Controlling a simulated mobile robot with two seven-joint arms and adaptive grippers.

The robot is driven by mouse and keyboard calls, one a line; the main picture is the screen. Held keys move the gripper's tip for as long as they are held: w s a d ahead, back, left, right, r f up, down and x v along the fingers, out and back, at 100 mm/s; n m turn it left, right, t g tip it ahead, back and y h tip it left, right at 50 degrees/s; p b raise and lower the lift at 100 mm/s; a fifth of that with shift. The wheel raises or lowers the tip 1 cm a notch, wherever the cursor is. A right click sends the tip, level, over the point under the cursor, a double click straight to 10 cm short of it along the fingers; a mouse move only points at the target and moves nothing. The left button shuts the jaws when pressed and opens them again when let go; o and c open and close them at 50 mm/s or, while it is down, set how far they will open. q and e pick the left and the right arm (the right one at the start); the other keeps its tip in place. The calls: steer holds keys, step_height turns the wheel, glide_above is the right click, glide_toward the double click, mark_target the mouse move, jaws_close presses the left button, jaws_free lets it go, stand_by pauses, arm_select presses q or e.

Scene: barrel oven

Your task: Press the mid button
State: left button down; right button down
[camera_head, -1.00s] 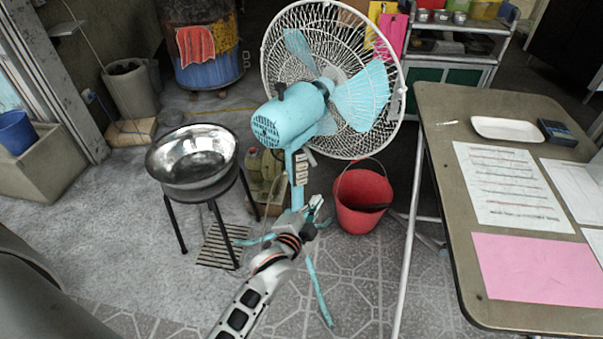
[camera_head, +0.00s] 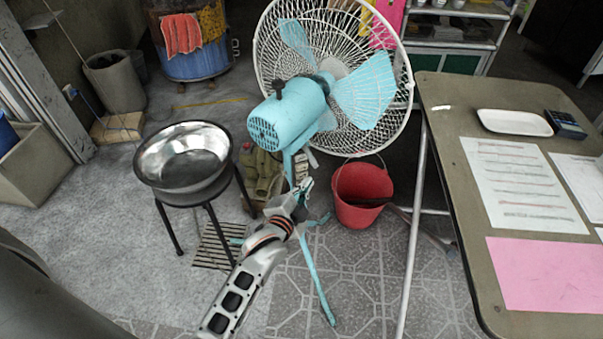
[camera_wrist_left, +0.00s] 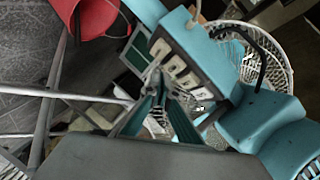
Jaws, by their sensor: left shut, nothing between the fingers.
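A light blue pedestal fan (camera_head: 288,118) with a white wire cage stands in the middle of the head view. Its control box carries a row of several pale buttons (camera_head: 301,168). In the left wrist view these buttons (camera_wrist_left: 177,64) show large, the middle ones just beyond my fingertips. My left gripper (camera_head: 305,185) is shut and empty, close in front of the button panel at its lower part. In the left wrist view the fingertips (camera_wrist_left: 157,77) point at the row; I cannot tell whether they touch a button. My right gripper is not in view.
A red bucket (camera_head: 362,190) stands right of the fan pole. A metal bowl (camera_head: 183,157) sits on a black stand to the left. A table (camera_head: 450,140) with papers and a white tray (camera_head: 515,122) is at the right. Tiled floor lies open in front.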

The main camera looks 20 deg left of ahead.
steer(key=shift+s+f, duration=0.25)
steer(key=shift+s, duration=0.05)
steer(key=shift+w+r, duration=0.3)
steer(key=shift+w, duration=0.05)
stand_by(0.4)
arm_select(q)
steer(key=shift+w, duration=0.1)
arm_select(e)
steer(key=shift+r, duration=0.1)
arm_select(q)
steer(key=shift+w+a, duration=0.15)
steer(key=shift+a, duration=0.15)
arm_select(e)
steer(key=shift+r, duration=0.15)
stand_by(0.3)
arm_select(q)
steer(key=shift+w+a+p, duration=0.25)
steer(key=shift+w+p, duration=0.05)
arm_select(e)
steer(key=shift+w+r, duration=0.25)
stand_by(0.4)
